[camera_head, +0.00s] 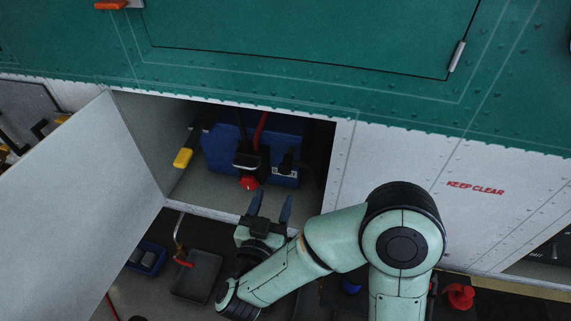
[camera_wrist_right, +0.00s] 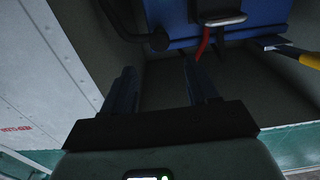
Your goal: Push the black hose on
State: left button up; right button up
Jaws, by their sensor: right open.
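The black hose (camera_wrist_right: 122,22) curves beside the blue unit (camera_head: 225,150) in the open compartment. Its thick black end (camera_wrist_right: 158,41) is near the unit's face in the wrist view; what looks like the same end (camera_head: 287,163) shows at the unit's right in the head view. I cannot tell whether it is seated on a fitting. The blue unit also fills the top of the wrist view (camera_wrist_right: 180,18). My right gripper (camera_head: 271,194) is open and empty at the compartment's front edge, its fingers (camera_wrist_right: 160,80) pointing in, apart from the hose. My left gripper is not in view.
A red hose (camera_head: 261,128), a red knob (camera_head: 249,183) and a yellow handle (camera_head: 183,157) are in the compartment. An open white door (camera_head: 85,190) stands left. A dark tray (camera_head: 197,275) and blue bin (camera_head: 147,258) lie below. The compartment floor (camera_head: 205,195) has free room.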

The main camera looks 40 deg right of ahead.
aim_at(284, 170)
jog(key=p+x, duration=0.1)
jog(key=x, duration=1)
jog(key=shift+d, duration=0.1)
jog(key=shift+f, duration=0.1)
